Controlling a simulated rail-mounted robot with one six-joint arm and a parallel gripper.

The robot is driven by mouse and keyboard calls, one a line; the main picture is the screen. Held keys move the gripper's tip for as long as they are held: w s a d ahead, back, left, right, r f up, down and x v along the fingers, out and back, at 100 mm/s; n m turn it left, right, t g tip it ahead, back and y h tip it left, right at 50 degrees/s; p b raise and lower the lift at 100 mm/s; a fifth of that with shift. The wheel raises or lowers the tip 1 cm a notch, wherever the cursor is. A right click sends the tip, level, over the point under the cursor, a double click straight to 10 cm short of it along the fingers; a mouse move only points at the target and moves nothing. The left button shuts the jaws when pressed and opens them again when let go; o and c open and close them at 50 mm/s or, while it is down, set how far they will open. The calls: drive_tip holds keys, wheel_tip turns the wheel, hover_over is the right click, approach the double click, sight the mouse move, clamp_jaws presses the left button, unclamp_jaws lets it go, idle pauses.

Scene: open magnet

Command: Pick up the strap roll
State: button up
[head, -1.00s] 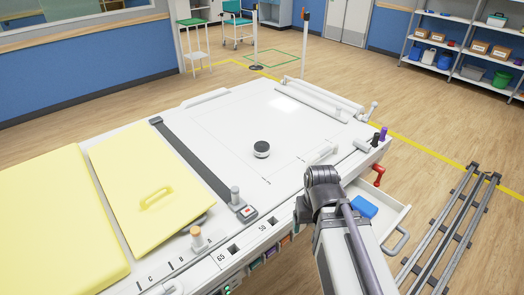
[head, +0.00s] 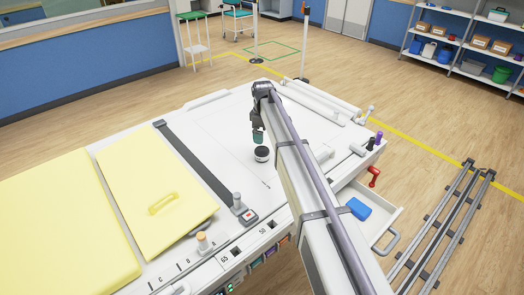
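The strap roll, which I take to be the small round piece with a dark top and white side (head: 262,157), rests on the white table top (head: 215,125). My gripper (head: 258,140) hangs from the arm's end just above the roll, its greenish lower part pointing down. A small gap seems to lie between them, but contact cannot be ruled out from this angle. The fingers are too small to tell open from shut. My arm hides part of the table to the right of the roll.
A yellow panel with a handle (head: 150,205) lies on the table's left. A dark strip (head: 192,160) crosses between it and the roll. Posts (head: 238,200) stand along the front edge. An open drawer (head: 385,212) holding a blue block (head: 358,208) juts out at right.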

sight(263, 150)
drive_tip(key=shift+s+n, duration=0.35)
drive_tip(key=shift+n, duration=0.05)
drive_tip(key=f+b, duration=1.1)
drive_tip(key=shift+w+d+f, duration=0.1)
drive_tip(key=shift+w+f, duration=0.05)
drive_tip(key=shift+w, duration=0.1)
drive_tip(key=shift+r, duration=0.25)
drive_tip(key=c, duration=1.1)
wheel_tip(263, 150, up, 10)
drive_tip(key=p, duration=1)
drive_tip(key=shift+r+p, duration=0.25)
drive_tip(key=shift+p, duration=0.05)
drive_tip(key=shift+f, duration=0.25)
